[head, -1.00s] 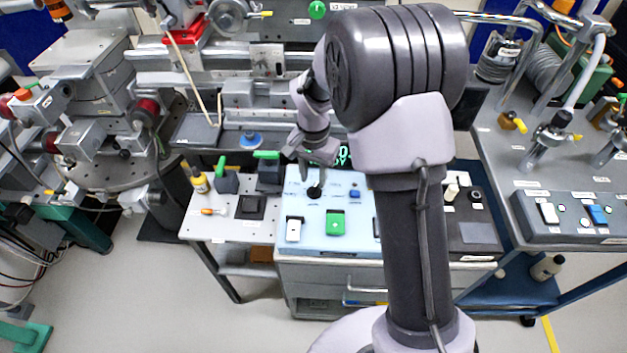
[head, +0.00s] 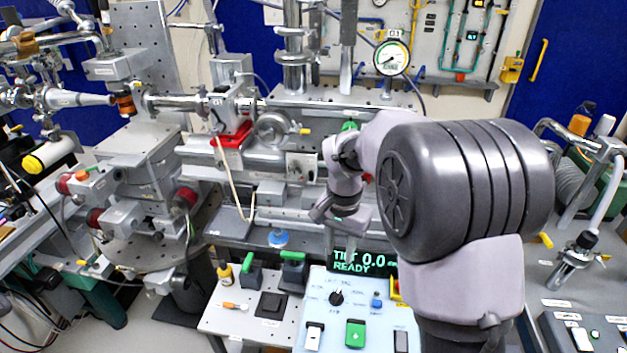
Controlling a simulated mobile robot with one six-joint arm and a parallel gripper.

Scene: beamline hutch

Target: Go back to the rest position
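My gripper (head: 336,218) shows in the head view at the end of my raised arm, above the back of the light blue control panel (head: 322,297). It is clear of the black knob (head: 336,297) on that panel. I see nothing held in it, but the fingers are small and seen at an angle, so their opening is unclear. Behind the panel, a display (head: 362,262) reads "TILT 0.0" and "READY". My forearm hides the right part of the panel and what lies behind it.
A steel rail assembly with a red block (head: 232,135) stands behind my gripper. A grey bench with hoses (head: 580,250) is at the right.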

